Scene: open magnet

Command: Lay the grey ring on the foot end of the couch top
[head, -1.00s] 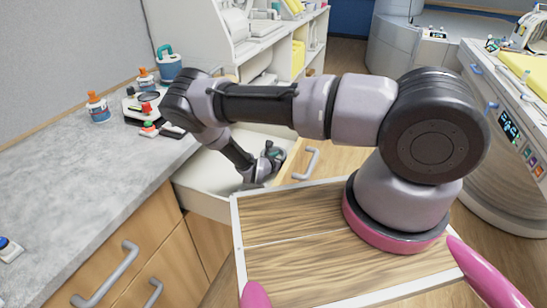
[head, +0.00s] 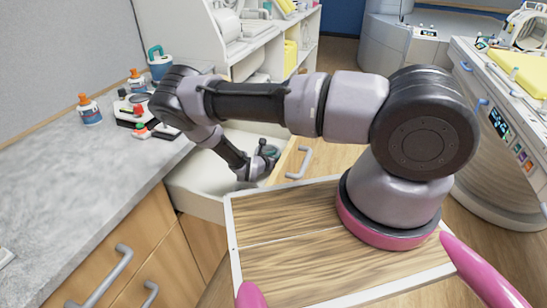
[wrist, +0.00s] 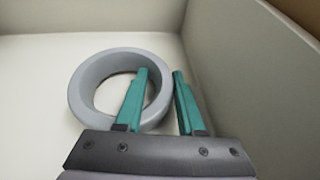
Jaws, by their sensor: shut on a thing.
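The grey ring (wrist: 78,95) lies at the bottom of the open white drawer in the wrist view. My gripper (wrist: 160,75) is shut on the ring's right side, one teal finger inside the hole and the other outside. In the head view my gripper (head: 268,155) is down inside the drawer, and I cannot make out the ring there. A long white unit with a yellow pad (head: 532,72) stands at the far right; it may be the couch, cut off by the frame edge.
The drawer (head: 195,185) is pulled out beside the grey counter (head: 75,185). Glue bottles (head: 89,110) and a blue jug (head: 160,66) stand on the counter. The drawer's walls rise close around my gripper. White shelves (head: 262,45) stand behind. Wooden floor shows between drawer and white unit.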

